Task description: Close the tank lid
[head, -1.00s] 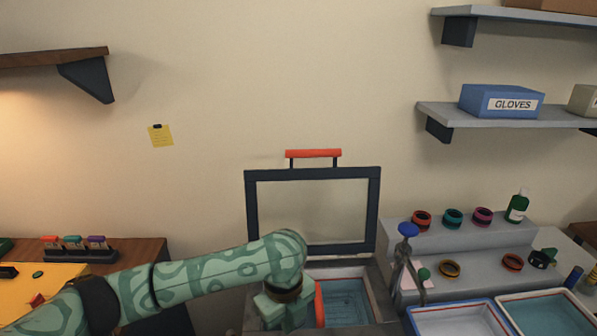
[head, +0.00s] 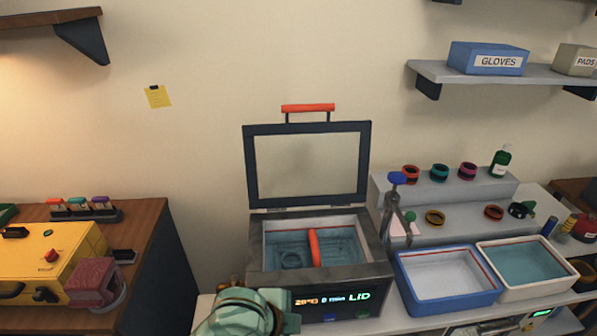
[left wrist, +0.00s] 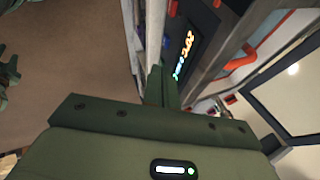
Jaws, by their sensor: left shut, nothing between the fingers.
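The tank (head: 378,262) stands on the bench with its lid (head: 250,165) open and upright at the back edge. The lid is a dark frame around a clear window, with an orange-red handle (head: 308,108) on top. Inside the tank are water, an orange-red upright handle (head: 314,248) and a dim ring shape. My right gripper is not in view.
Right of the tank are a clamp stand with a blue knob (head: 396,178), a blue tray (head: 403,283) and a white tray (head: 545,294) of liquid. Rings and a green bottle (head: 500,162) stand on a stepped rack. A yellow box (head: 40,262) is at left. Space above the tank is clear.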

